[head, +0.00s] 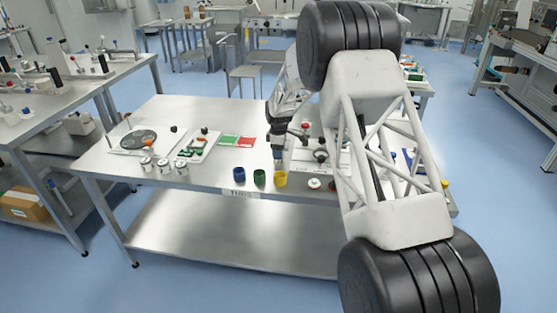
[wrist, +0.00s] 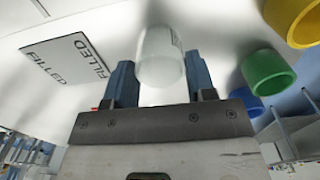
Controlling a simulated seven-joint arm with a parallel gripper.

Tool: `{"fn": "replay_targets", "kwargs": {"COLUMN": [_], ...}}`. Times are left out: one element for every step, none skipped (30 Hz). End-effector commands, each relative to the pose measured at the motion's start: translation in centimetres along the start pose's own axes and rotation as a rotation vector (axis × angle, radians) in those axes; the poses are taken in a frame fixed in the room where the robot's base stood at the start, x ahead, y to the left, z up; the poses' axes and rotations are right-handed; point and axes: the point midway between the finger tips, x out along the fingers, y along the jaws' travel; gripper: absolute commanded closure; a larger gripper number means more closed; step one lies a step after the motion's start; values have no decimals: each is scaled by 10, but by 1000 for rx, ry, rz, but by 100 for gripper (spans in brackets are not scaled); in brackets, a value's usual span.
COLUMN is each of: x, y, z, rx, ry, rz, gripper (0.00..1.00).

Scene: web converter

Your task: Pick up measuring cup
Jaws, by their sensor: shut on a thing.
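The measuring cup (wrist: 162,57) is a small translucent whitish cup with faint markings on its side. In the wrist view it sits between the two blue fingers of my gripper (wrist: 160,76), which is shut on it. In the head view my gripper (head: 278,154) points down over the middle of the steel table, just behind the yellow cup. The measuring cup cannot be made out in the head view. I cannot tell whether it still touches the table.
A blue cup (head: 239,174), a green cup (head: 260,176) and a yellow cup (head: 280,179) stand at the table's (head: 205,178) front edge. A "FILLED" card (wrist: 68,58) lies nearby. Metal canisters (head: 163,165) stand left. My arm hides the table's right part.

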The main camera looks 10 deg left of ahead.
Motion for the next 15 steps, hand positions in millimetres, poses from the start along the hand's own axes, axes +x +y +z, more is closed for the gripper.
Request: {"fn": "replay_targets", "kwargs": {"x": [0,-1,-2,-2,-3,-4,-6,-7,-8,-10,-11,-12,-14,-15,-17], "y": [0,0,0,0,0,0,0,0,0,0,0,0,0,0,0], "z": [0,0,0,0,0,0,0,0,0,0,0,0,0,0,0], "rx": [0,0,0,0,0,0,0,0,0,0,0,0,0,0,0], "ry": [0,0,0,0,0,0,0,0,0,0,0,0,0,0,0], "rz": [0,0,0,0,0,0,0,0,0,0,0,0,0,0,0], "gripper": [69,69,69,69,69,69,69,69,69,69,69,69,69,69,69]}}
